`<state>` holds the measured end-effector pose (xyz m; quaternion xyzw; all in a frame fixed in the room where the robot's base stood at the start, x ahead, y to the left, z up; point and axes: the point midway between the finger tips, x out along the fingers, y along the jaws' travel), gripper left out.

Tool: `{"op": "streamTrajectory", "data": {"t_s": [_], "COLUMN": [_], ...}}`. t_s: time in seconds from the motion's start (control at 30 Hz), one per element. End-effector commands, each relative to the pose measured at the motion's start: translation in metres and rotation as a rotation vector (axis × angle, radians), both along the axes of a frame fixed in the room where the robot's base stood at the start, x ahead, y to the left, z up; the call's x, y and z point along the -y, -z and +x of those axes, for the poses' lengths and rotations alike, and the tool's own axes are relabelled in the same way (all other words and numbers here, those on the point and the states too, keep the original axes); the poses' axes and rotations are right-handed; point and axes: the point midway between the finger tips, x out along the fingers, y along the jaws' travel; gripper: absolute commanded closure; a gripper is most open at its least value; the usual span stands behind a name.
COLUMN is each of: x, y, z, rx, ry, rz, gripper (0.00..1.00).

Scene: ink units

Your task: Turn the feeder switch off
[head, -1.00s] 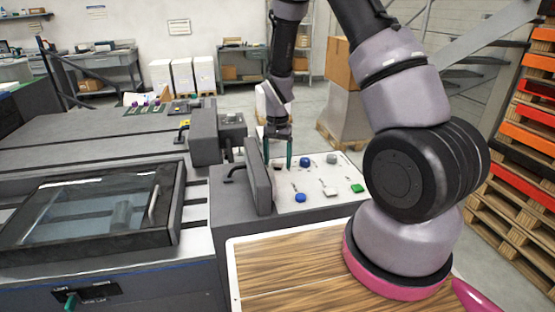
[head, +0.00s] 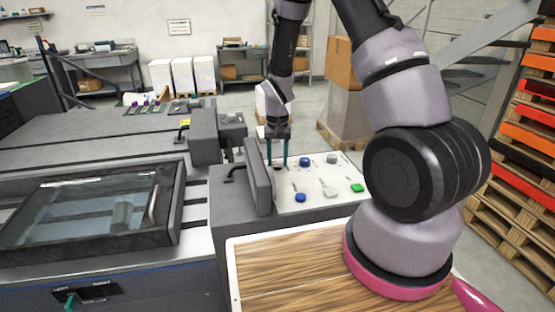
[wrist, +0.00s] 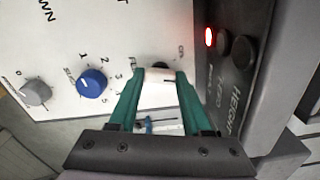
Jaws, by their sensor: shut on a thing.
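My gripper (head: 277,163) points down at the back left of the white control panel (head: 316,179). In the wrist view my gripper (wrist: 160,75) has its green fingers shut on a small pale switch lever (wrist: 159,77), with a black round base just beyond it. Partly covered lettering beside it seems to begin with "FE", and another label near it seems to begin with "O". I take this as the feeder switch. Its exact tilt is hard to tell. In the head view the fingers hide it.
A blue numbered knob (wrist: 91,82) and a grey knob (wrist: 36,92) lie left of the fingers. A dark upright housing with a red light (wrist: 208,37) stands close on the right. The panel also has a green button (head: 358,188) and a white lever (head: 329,190).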

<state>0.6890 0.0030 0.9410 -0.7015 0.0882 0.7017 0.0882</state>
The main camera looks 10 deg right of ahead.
Motion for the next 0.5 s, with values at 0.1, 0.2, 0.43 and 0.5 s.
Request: {"op": "streamTrajectory", "data": {"t_s": [0.1, 0.2, 0.43, 0.5], "x": [0.0004, 0.0002, 0.0006, 0.0005], "y": [-0.0004, -0.0004, -0.0004, -0.0004], "z": [0.0002, 0.0001, 0.0002, 0.0002], "rx": [0.000, 0.000, 0.000, 0.000], "ry": [-0.109, -0.205, -0.419, -0.478], "rz": [0.001, 0.001, 0.000, 0.001], "gripper": [1.00, 1.00, 1.00, 1.00]}}
